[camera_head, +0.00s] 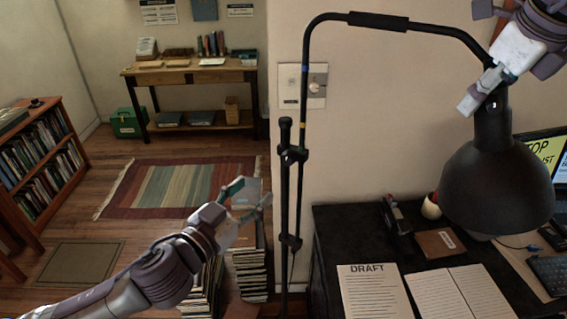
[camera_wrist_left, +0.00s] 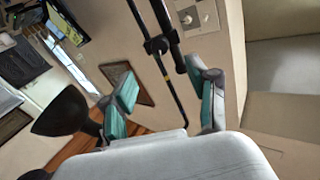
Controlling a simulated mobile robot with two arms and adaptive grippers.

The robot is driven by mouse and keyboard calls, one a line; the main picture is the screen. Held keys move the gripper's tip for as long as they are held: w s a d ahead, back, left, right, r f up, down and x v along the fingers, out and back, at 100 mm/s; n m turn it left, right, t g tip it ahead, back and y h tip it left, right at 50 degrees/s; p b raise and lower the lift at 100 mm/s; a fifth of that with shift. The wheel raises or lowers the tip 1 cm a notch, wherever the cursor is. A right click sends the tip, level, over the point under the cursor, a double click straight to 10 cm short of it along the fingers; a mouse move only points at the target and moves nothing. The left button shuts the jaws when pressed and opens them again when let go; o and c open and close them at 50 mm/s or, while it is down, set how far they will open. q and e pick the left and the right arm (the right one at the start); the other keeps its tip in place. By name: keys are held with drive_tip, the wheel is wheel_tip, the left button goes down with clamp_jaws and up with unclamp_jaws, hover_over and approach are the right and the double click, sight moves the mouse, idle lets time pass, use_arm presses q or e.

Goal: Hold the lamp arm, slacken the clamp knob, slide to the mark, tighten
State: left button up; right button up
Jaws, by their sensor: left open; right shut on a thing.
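The black lamp has an upright post (camera_head: 285,200) and a thin bent lamp arm (camera_head: 305,100) ending in a round shade (camera_head: 497,185). A blue band (camera_head: 304,68) and a yellow band (camera_head: 302,125) mark the arm's upright part. A dark clamp (camera_head: 291,154) joins arm and post; its knob is hard to make out. My right gripper (camera_head: 482,92) is shut on the lamp arm's end just above the shade. My left gripper (camera_head: 249,196) is open and empty, left of the post and below the clamp. In the left wrist view the clamp (camera_wrist_left: 158,45) shows beyond its open fingers.
Book stacks (camera_head: 250,272) stand on the floor behind my left gripper. A switch plate (camera_head: 302,86) is on the wall behind the arm.

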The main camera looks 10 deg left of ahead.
sight(285, 162)
drive_tip(key=shift+r, duration=0.1)
use_arm(q)
drive_tip(key=shift+n, duration=0.5)
drive_tip(key=x, duration=1.2)
clamp_jaws()
